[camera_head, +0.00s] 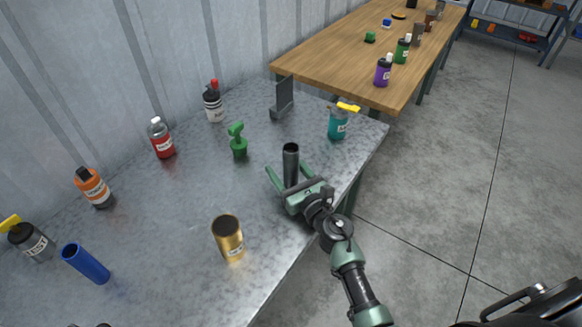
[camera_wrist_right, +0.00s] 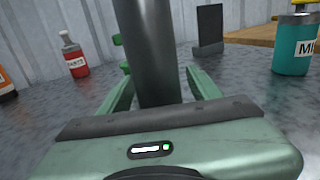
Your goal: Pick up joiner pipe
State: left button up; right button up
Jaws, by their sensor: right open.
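A dark grey upright pipe (camera_head: 291,158), which I take for the joiner pipe, stands on the metal table near its right edge. My right gripper (camera_head: 288,170) is open, with one green finger on each side of the pipe. In the right wrist view the pipe (camera_wrist_right: 152,50) rises between the two fingers (camera_wrist_right: 160,85); I cannot tell whether they touch it. The pipe's lower end is hidden behind the gripper body. My left gripper is not in view.
A gold cylinder (camera_head: 228,237) stands to the left of my right gripper. A green clamp-like item (camera_head: 237,141), a grey bracket (camera_head: 283,98) and a teal bottle (camera_head: 337,124) stand farther back. A blue tube (camera_head: 86,264) is at the left. A wooden table (camera_head: 340,48) stands beyond.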

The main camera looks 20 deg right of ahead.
jog(key=shift+c, duration=0.3)
grip_shut()
jog(key=shift+r, duration=0.15)
